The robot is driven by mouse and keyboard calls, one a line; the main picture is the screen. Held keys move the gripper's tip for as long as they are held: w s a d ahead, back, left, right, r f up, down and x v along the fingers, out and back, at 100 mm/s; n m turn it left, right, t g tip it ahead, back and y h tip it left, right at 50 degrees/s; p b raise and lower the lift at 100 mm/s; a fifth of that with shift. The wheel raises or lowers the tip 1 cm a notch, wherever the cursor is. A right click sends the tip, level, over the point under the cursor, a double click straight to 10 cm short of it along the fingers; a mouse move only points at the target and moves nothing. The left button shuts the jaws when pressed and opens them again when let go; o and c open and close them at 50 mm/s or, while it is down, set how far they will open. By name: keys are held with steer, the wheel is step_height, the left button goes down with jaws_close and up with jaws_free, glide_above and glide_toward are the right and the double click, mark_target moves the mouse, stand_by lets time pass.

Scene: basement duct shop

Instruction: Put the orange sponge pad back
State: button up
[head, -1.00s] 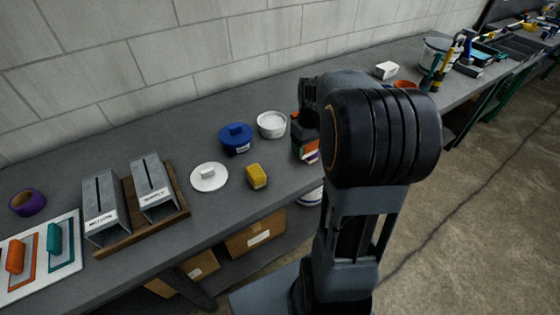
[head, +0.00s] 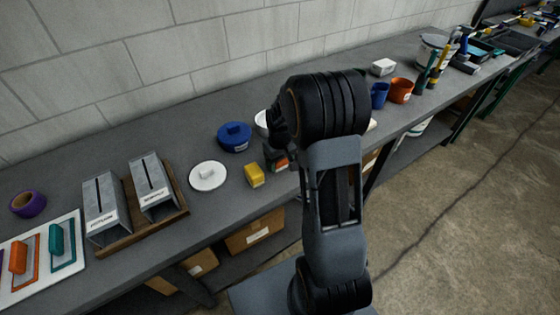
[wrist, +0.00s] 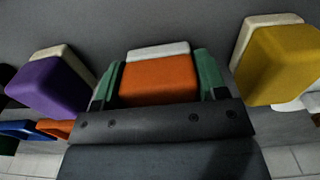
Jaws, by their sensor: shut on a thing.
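The orange sponge pad (wrist: 158,80), with a white layer along its far edge, is between the green-lined fingers of my gripper (wrist: 158,76) in the wrist view. My gripper is shut on it. In the head view my gripper (head: 277,157) is low over the bench, just right of a yellow sponge pad (head: 254,175). My arm and gripper mostly hide the orange pad there. In the wrist view the yellow pad (wrist: 283,65) is on the right and a purple pad (wrist: 48,85) on the left, both apart from the orange one.
Grey holders (head: 104,211) in a wooden tray and a white board (head: 70,270) are left. Blue (head: 379,95) and orange (head: 400,91) mugs are right.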

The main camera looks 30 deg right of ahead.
steer(key=shift+f, duration=0.1)
steer(key=shift+f, duration=0.15)
steer(key=o, duration=0.8)
steer(key=shift+o, duration=0.2)
step_height(320, 180, up, 12)
steer(key=shift+f, duration=0.1)
steer(key=s+a+r+t, duration=0.2)
steer(key=s+a, duration=0.2)
steer(key=s, duration=0.4)
steer(key=s+a+r+m+t, duration=0.1)
steer(key=s+a+r+t, duration=0.1)
steer(key=s+a, duration=0.3)
steer(key=s+r, duration=0.1)
steer(key=s, duration=0.1)
steer(key=shift+s+a, duration=0.25)
steer(key=shift+s, duration=0.15)
